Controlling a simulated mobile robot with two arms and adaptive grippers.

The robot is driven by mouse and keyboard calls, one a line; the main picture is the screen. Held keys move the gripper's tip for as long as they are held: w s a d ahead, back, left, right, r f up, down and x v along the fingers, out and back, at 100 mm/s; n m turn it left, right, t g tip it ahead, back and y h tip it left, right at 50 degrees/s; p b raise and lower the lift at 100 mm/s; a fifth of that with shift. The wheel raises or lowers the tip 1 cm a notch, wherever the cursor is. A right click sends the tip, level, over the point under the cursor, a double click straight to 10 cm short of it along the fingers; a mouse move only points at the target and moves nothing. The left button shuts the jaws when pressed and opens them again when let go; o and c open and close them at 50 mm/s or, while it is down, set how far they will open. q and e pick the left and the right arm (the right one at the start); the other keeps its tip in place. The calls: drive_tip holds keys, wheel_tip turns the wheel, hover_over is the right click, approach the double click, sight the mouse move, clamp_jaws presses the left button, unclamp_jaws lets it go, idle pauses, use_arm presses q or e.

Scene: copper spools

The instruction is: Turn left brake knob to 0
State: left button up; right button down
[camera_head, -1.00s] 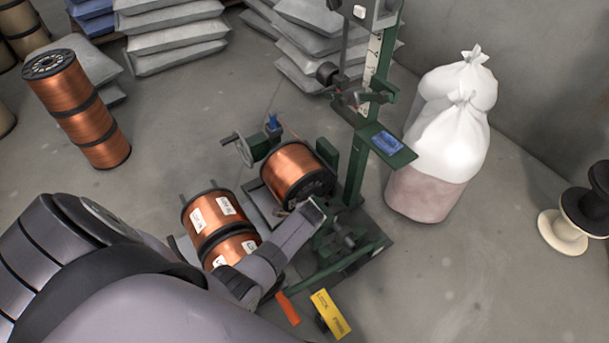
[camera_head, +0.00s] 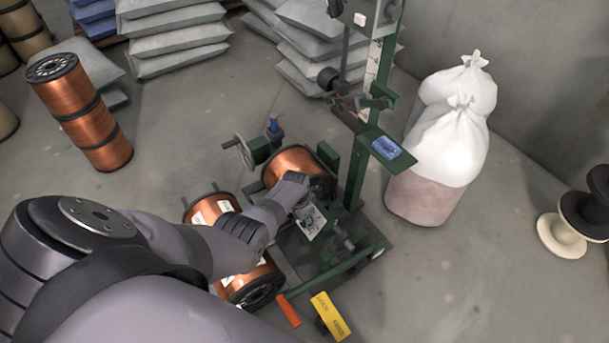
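The green machine stand (camera_head: 357,170) holds a copper spool (camera_head: 285,162) near its middle. My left arm reaches in from the lower left across the stand. My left gripper (camera_head: 306,212) points down just in front of that spool, over a small pale plate (camera_head: 314,226) on the stand. The gripper is small and partly hidden by my wrist, so its opening and any contact cannot be told. A blue-topped part (camera_head: 273,124) stands at the back left of the stand. My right gripper is out of view.
More copper spools (camera_head: 248,287) lie partly behind my arm. An orange lever (camera_head: 288,310) and a yellow lock tag (camera_head: 330,316) are at the front. Tied white bags (camera_head: 452,135) stand to the right.

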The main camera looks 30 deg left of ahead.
use_arm(q)
drive_tip(key=shift+s+a+f, duration=0.1)
drive_tip(key=shift+s, duration=0.05)
idle(0.3)
drive_tip(key=o, duration=1.1)
drive_tip(key=r, duration=0.4)
drive_tip(key=s+r, duration=0.1)
drive_tip(key=r, duration=0.7)
drive_tip(key=shift+s+a, duration=0.2)
drive_tip(key=shift+a, duration=0.15)
